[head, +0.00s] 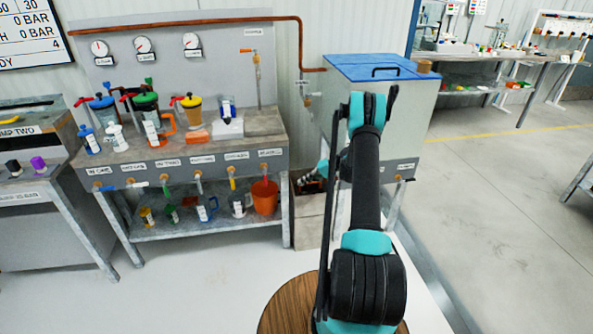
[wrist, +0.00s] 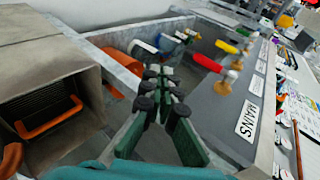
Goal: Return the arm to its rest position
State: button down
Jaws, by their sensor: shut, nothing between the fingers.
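My arm (head: 366,190) rises from the wooden round base (head: 287,310) to a raised teal elbow and bends down behind itself. My gripper (head: 308,179) is low, by the right end of the valve bench (head: 180,161) and left of the blue-lidded cabinet. The wrist view shows the dark green and black fingers of my gripper (wrist: 160,75) close together, with nothing held between them.
An orange cup (head: 265,197) stands on the lower shelf near my gripper. A red-handled valve (wrist: 208,62) juts from the panel. A grey box with an orange handle (wrist: 50,119) is left in the wrist view. The blue-lidded cabinet (head: 383,68) stands behind my arm. Floor at right is clear.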

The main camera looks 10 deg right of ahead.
jog(key=s+a+r+h, duration=0.3)
jog(key=s+r, duration=0.5)
jog(key=r, duration=0.2)
jog(key=s+a+r+h, duration=0.3)
jog(key=s+r, duration=0.6)
jog(key=r, duration=0.1)
jog(key=s+d+r+n+t+h, duration=0.1)
jog(key=s+h, duration=0.3)
jog(key=s, duration=2.3)
jog(key=shift+s+d+t+h, duration=0.15)
jog(key=shift+d+t+h, duration=0.25)
jog(key=shift+d, duration=0.2)
jog(key=shift+r, duration=0.1)
